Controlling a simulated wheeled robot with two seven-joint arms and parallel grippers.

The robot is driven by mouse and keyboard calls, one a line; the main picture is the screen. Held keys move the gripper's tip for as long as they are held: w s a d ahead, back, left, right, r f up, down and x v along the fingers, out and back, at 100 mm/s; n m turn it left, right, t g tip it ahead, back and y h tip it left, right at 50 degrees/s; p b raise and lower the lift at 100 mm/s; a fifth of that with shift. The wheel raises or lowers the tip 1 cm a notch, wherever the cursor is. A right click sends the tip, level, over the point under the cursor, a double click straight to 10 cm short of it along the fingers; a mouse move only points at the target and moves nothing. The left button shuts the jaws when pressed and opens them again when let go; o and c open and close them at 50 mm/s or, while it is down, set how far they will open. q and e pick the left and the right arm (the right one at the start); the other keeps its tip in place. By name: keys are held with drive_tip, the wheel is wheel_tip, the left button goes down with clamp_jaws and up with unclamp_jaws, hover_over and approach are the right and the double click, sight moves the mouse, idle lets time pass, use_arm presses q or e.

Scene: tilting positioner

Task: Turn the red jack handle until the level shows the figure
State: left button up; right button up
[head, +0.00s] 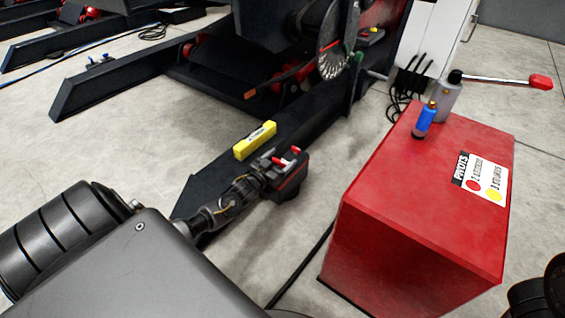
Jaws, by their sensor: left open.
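The red jack handle (540,81) is the red grip at the end of a metal bar at the upper right, beside the white cabinet. A yellow block (255,140), which looks like the level, lies on the dark beam of the positioner; its reading is too small to make out. My left gripper (286,157) is open and empty, with red fingertips, just right of and nearer than the yellow block. It is far from the handle. My right gripper is not visible; only a dark part of my right arm shows at the lower right corner.
A red box (430,190) with a printed label stands at the right. The positioner's perforated disc (333,40) is at the top. Dark cables lie on the floor.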

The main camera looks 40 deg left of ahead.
use_arm(q)
drive_tip(key=shift+w, duration=0.55)
drive_tip(key=c, duration=1)
drive_tip(key=shift+r, duration=0.1)
